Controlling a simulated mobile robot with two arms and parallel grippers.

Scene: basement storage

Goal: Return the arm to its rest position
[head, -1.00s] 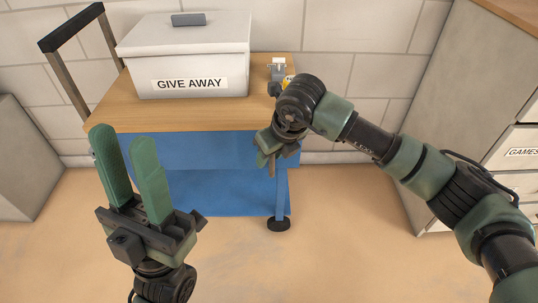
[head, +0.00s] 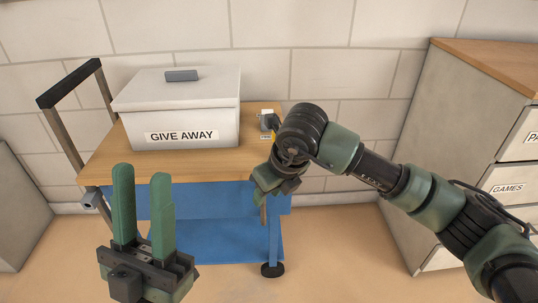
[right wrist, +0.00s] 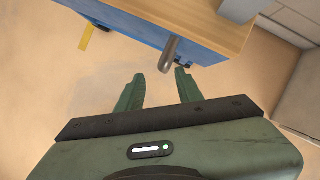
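My right arm comes in from the right in the head view and bends down in front of the cart's right front corner. My right gripper (head: 264,200) points downward there, partly hidden by its own wrist. The right wrist view shows its two green fingers (right wrist: 158,82) apart with nothing between them. My left gripper (head: 143,172) stands upright at the lower left of the head view, its two green fingers apart and empty, in front of the cart.
A cart (head: 100,165) with a wooden top and blue lower part carries a lidded "GIVE AWAY" box (head: 190,110). A drawer cabinet (head: 455,110) stands right. Floor in front is clear.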

